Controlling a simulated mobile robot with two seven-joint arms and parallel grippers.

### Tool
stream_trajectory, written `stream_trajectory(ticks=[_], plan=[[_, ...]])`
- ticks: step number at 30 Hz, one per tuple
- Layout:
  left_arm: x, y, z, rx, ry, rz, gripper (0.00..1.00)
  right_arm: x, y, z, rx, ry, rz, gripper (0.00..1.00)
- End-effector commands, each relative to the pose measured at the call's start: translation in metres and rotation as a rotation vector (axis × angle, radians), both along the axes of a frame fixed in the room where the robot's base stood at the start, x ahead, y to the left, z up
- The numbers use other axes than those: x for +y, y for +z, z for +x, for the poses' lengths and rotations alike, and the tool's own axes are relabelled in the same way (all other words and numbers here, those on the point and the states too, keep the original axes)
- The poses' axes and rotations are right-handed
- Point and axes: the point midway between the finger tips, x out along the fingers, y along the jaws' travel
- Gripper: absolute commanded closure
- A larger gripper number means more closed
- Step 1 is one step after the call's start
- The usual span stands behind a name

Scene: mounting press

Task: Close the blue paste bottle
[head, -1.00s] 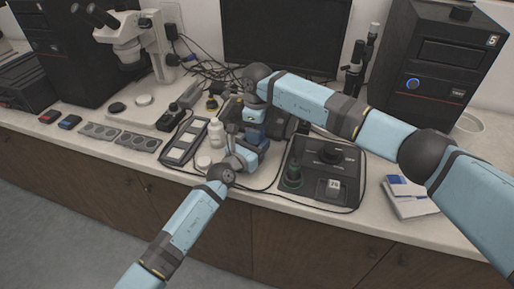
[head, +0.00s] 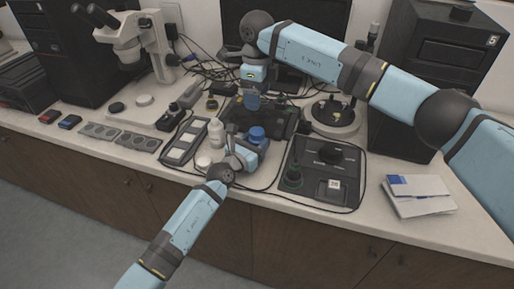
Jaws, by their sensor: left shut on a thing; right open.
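The blue paste bottle shows mainly as its blue cap (head: 257,132), which sits on top and looks upright. Its body is mostly hidden by my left gripper (head: 247,150). That gripper is shut on the bottle, low over the front part of the bench. My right gripper (head: 252,104) is open above and slightly behind the cap, apart from it, with its fingers pointing down. Whether the cap is fully seated is too small to tell.
A white bottle (head: 216,132) and a round white lid (head: 204,161) stand left of the bottle. A dark control unit (head: 325,172) is on the right, with booklets (head: 418,195) beyond it. A microscope (head: 138,40) stands at the back left. Cables run across the bench.

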Motion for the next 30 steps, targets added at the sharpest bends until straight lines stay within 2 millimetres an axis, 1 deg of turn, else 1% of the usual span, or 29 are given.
stream_trajectory(ticks=[2,3,5,6,7,15,19,23,30], plan=[[0.000,0.000,0.000,0.001,-0.001,0.001,1.00,0.000,0.000,0.000,0.000,0.000,0.000,0.26],[0.000,0.000,0.000,0.001,-0.001,0.001,0.47,0.000,0.000,0.000,0.000,0.000,0.000,0.26],[0.000,0.000,0.000,0.001,-0.001,0.001,0.33,0.000,0.000,0.000,0.000,0.000,0.000,0.26],[0.000,0.000,0.000,0.001,-0.001,0.001,0.24,0.000,0.000,0.000,0.000,0.000,0.000,0.26],[0.000,0.000,0.000,0.000,-0.001,0.000,0.19,0.000,0.000,0.000,0.000,0.000,0.000,0.26],[0.000,0.000,-0.001,0.000,0.000,0.000,0.19,0.000,0.000,0.000,0.000,0.000,0.000,0.26],[0.006,0.000,-0.009,0.001,0.000,0.000,0.19,0.000,0.002,0.000,0.000,0.000,0.000,0.26],[0.019,0.000,-0.028,0.002,0.000,0.001,0.19,0.000,0.007,0.000,0.000,0.000,0.000,0.26],[0.051,0.000,-0.074,0.002,0.000,0.001,0.19,0.000,0.012,0.000,0.000,0.000,0.000,0.26]])
